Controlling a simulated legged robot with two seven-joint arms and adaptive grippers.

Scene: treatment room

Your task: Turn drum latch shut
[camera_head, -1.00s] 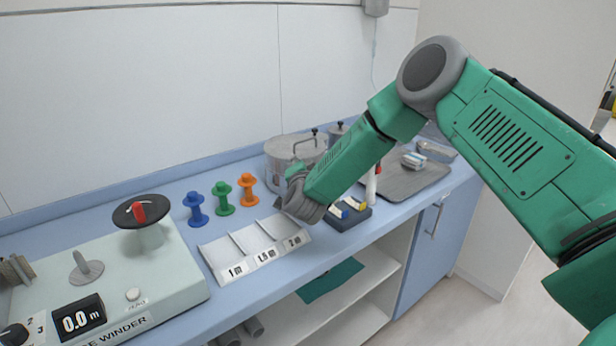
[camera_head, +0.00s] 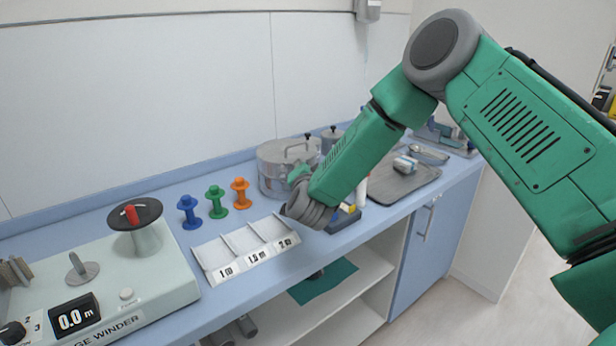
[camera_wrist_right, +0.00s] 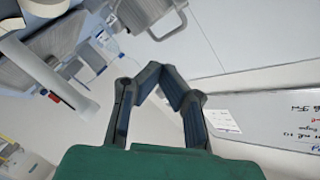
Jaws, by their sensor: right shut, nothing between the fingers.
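The steel drum (camera_head: 273,180) stands at the back of the blue counter, with a bent handle and a small dark knob on top. I cannot make out its latch; my right arm covers part of its right side. My right wrist is in front of the drum, over the counter's front part, and hides my right gripper in the head view. In the right wrist view the right gripper (camera_wrist_right: 160,72) is shut and empty, its fingertips together and touching nothing. My left gripper is not in view.
A gauze winder (camera_head: 150,290) stands left, with blue, green and orange spools (camera_head: 216,203) and a white sorting tray (camera_head: 222,272) beside it. A dark block (camera_head: 343,222) and a grey tray (camera_head: 400,186) lie right. A whiteboard (camera_wrist_right: 270,125) shows in the wrist view.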

